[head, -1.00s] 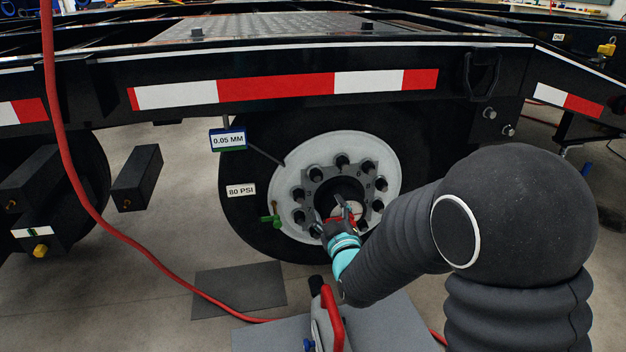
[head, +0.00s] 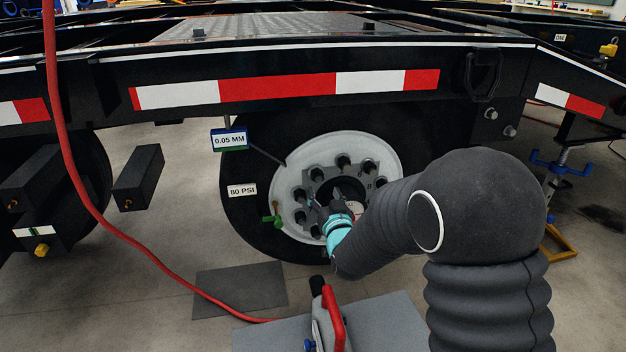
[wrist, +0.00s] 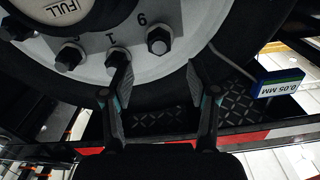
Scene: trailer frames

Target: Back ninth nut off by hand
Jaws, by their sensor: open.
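The white wheel hub (head: 288,190) carries a ring of several dark nuts around a grey centre plate with numbers. In the wrist view, a hex nut (wrist: 159,40) beside a mark that looks like a 9 sits just beyond the gap between my fingertips. My gripper (wrist: 158,72) is open, one finger on each side of that gap, with nothing between them. Two more nuts (wrist: 69,56) show to the left, one partly behind the left finger. In the head view, my gripper (head: 322,212) is at the wheel's lower left nuts, and my arm hides the hub's right side.
A green clip-like part (head: 272,217) sits at the hub's left edge. A gauge marked 0.05 MM (head: 229,139) reaches the rim by a thin rod. A red hose (head: 85,200) runs down the left. A red-handled tool (head: 330,318) stands on a grey plate below.

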